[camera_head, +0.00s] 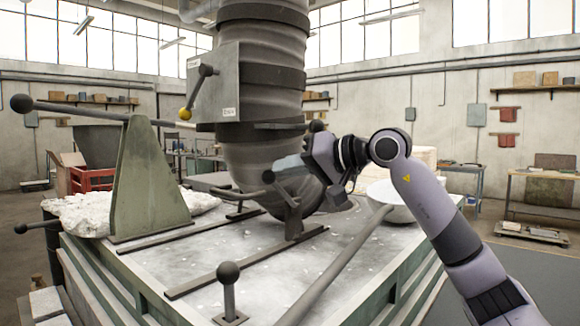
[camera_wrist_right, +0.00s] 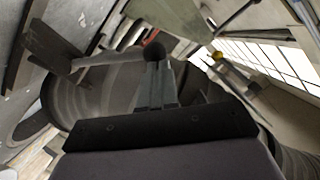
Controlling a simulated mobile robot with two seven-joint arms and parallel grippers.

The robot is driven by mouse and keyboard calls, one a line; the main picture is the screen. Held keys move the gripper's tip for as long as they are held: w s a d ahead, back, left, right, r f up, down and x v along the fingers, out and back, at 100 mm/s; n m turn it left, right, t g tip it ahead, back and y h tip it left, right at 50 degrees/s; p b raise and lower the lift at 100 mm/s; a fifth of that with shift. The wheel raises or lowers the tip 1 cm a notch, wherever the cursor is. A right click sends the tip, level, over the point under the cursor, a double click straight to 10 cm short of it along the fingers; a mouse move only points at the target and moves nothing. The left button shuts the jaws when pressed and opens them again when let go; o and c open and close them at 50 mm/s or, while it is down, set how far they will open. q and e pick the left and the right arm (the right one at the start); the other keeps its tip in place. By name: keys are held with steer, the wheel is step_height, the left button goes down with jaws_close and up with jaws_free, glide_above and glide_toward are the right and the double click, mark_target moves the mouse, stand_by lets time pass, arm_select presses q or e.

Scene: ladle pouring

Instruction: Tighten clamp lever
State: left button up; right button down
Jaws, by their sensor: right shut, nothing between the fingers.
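The clamp (camera_head: 292,212) is a dark upright bracket on the table top, beside the lower end of the big ribbed grey duct. Its short lever ends in a dark ball knob (camera_head: 268,177). My right gripper (camera_head: 279,172) reaches in from the right, its pale fingers shut and empty, with the tips close to the knob. In the right wrist view the fingertips (camera_wrist_right: 155,72) lie just below the dark knob (camera_wrist_right: 153,52), and the grey lever (camera_wrist_right: 110,57) runs left from it to the bracket. I cannot tell if they touch. My left gripper is not in view.
The ribbed duct (camera_head: 262,100) hangs close behind the fingers. Its box carries a lever with a yellow ball (camera_head: 185,114).

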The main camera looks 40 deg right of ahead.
steer(key=shift+a+f+n, duration=0.4)
steer(key=shift+a+f, duration=0.25)
steer(key=shift+a, duration=0.1)
steer(key=a+f+n+h+b, duration=0.1)
steer(key=a+f+n+b, duration=0.1)
steer(key=f, duration=0.6)
steer(key=shift+s+a+n+h+b, duration=0.2)
steer(key=shift+a+n+h+b, duration=0.15)
steer(key=shift+a+b, duration=0.6)
steer(key=shift+f, duration=0.2)
steer(key=shift+r, duration=0.1)
steer(key=s+r+b, duration=0.1)
steer(key=s+r, duration=0.5)
steer(key=s, duration=0.5)
steer(key=shift+s+a+b, duration=0.25)
steer(key=shift+a+b, duration=0.1)
steer(key=shift+b, duration=0.05)
